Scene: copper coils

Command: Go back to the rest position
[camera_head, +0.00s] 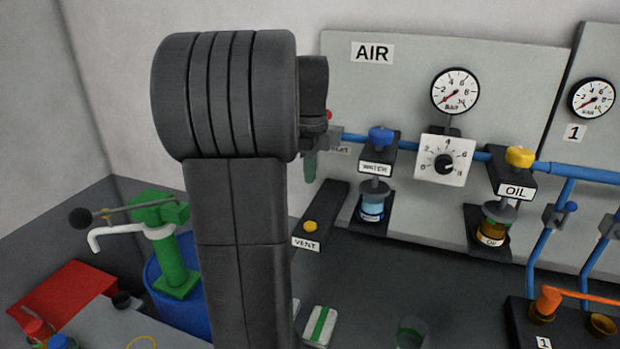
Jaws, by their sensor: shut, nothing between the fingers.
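My dark grey arm stands upright in the head view, left of the middle, with a ribbed round joint at its top. A smaller dark part of my arm shows just right of that joint, in front of the air panel (430,80). The fingers of my gripper do not show; the arm may hide them. I see nothing carried by the part of the arm in view.
Gauges (455,92), a regulator dial (445,160), a blue-capped filter (381,138) and an oil unit (520,157) line the panel. A green hand pump (170,255) stands on a blue drum (183,290) at left. Small items lie on the bench in front.

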